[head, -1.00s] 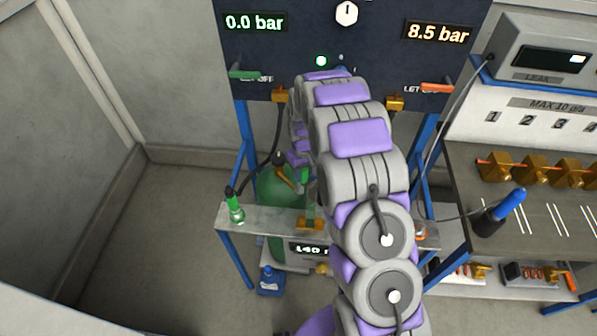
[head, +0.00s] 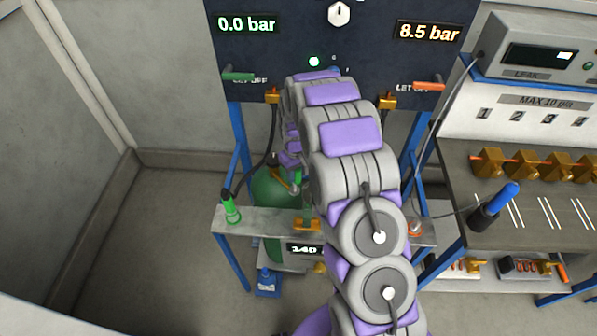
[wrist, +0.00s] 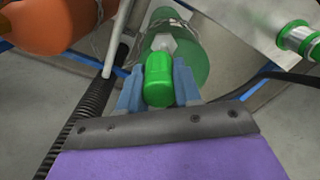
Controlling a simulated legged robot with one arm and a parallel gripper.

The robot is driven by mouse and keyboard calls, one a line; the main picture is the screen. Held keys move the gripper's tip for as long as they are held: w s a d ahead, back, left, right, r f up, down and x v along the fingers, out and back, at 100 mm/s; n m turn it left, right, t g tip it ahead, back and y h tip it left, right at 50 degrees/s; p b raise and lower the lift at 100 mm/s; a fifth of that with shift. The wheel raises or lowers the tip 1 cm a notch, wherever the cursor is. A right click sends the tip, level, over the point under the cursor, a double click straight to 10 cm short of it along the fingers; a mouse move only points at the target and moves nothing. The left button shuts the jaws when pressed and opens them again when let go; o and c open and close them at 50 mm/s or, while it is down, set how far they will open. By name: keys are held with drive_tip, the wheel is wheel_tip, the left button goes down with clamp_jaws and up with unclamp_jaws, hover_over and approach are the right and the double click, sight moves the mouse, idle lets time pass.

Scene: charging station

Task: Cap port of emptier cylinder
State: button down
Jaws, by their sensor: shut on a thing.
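In the wrist view my gripper (wrist: 160,90) has its blue-grey fingers closed on both sides of a green cap (wrist: 159,78). Just beyond the cap is a pale hex fitting (wrist: 164,43) in front of the green cylinder (wrist: 195,62). The cap's far end lines up with this fitting; I cannot tell whether it is seated on it. An orange cylinder (wrist: 50,22) is at the upper left. In the head view the green cylinder (head: 268,190) stands behind the shelf, partly hidden. My arm hides the gripper and the orange cylinder there.
A grey shelf (head: 258,222) holds a green hose fitting (head: 230,208). The dark panel (head: 290,50) reads 0.0 bar left and 8.5 bar right. A workbench (head: 520,200) with brass valves is at the right. A black corrugated hose (wrist: 92,108) runs close to the gripper. Floor at left is clear.

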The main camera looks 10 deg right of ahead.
drive_tip(key=shift+a, duration=0.8)
drive_tip(key=shift+d, duration=0.15)
drive_tip(key=shift+d, duration=0.1)
drive_tip(key=shift+a+f, duration=0.1)
drive_tip(key=shift+a, duration=0.35)
drive_tip(key=shift+f, duration=0.1)
drive_tip(key=shift+d+f, duration=0.35)
drive_tip(key=shift+f, duration=0.05)
drive_tip(key=shift+f, duration=0.1)
drive_tip(key=shift+a, duration=0.15)
